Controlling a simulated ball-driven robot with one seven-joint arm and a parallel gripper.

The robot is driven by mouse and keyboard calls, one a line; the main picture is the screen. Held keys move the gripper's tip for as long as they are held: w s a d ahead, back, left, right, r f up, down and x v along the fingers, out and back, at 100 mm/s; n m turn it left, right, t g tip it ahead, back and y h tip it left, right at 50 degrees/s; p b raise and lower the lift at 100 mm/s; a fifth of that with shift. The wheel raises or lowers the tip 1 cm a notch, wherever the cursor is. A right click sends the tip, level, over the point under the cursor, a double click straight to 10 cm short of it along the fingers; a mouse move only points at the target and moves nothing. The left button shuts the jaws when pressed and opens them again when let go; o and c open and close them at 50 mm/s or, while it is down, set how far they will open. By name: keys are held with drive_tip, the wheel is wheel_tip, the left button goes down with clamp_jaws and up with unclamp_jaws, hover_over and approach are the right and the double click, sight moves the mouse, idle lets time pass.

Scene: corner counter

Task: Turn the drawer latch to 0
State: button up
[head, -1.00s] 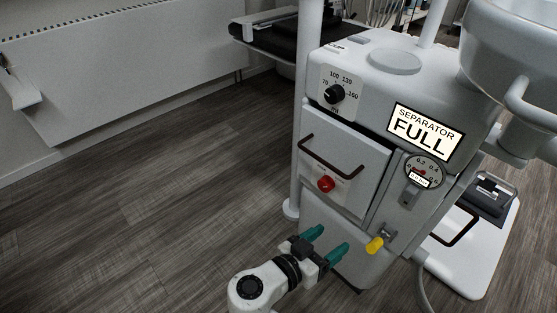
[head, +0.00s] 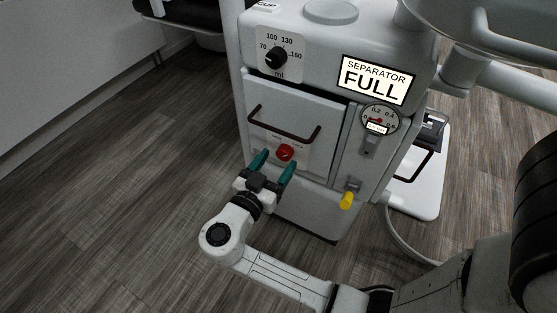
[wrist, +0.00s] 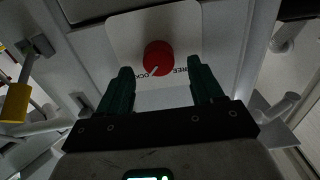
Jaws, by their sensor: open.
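The drawer latch is a red round knob (head: 285,152) on the white drawer front (head: 318,112), below the dark bar handle (head: 284,127). In the wrist view the red knob (wrist: 158,58) has a pale pointer line slanting to its lower left, and partly hidden lettering flanks it. My gripper (head: 273,167) has teal fingers spread apart, just in front of and below the knob. In the wrist view the fingertips (wrist: 158,75) lie to the left and right of the knob, with nothing between them touching it.
A black dial (head: 278,57) sits above the drawer. A sign reading SEPARATOR FULL (head: 375,80), a gauge (head: 380,119) and a yellow-handled valve (head: 347,200) are to the right. The floor (head: 120,190) at left is clear.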

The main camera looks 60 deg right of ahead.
drive_tip(key=shift+d, duration=1)
drive_tip(key=c, duration=1.1)
